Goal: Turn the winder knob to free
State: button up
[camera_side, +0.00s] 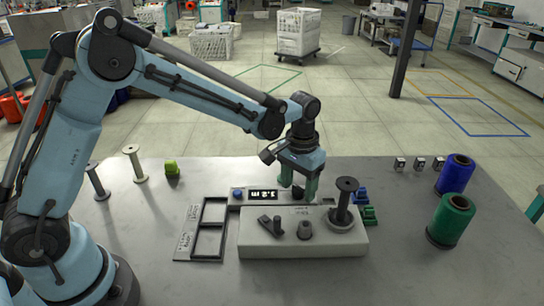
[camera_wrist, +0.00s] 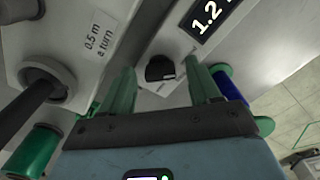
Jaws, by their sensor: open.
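The winder (camera_side: 303,245) is a grey box on the table, with a dark bobbin (camera_side: 346,202) upright on its right end. In the wrist view, a small black knob (camera_wrist: 160,68) stands on the winder between my fingertips. Lettering beside it is mostly hidden and unreadable. My gripper (camera_side: 298,188) has green fingers and points down over the back of the winder. In the wrist view my gripper (camera_wrist: 161,82) is open, one finger on either side of the knob, with gaps visible. A label (camera_wrist: 100,32) reads "0.5 m a turn". The display (camera_side: 263,195) reads 1.2 m.
A lever (camera_side: 269,224) and a short grey post (camera_side: 304,230) stand on the winder's front. An empty dark two-slot frame (camera_side: 194,240) lies to its left. Blue (camera_side: 456,174) and green (camera_side: 450,221) spools stand at right.

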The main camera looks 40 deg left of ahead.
jog(key=shift+c, duration=0.2)
jog(key=c, duration=1)
jog(key=m, duration=0.4)
jog(key=shift+m, duration=2.3)
jog(key=o, duration=1)
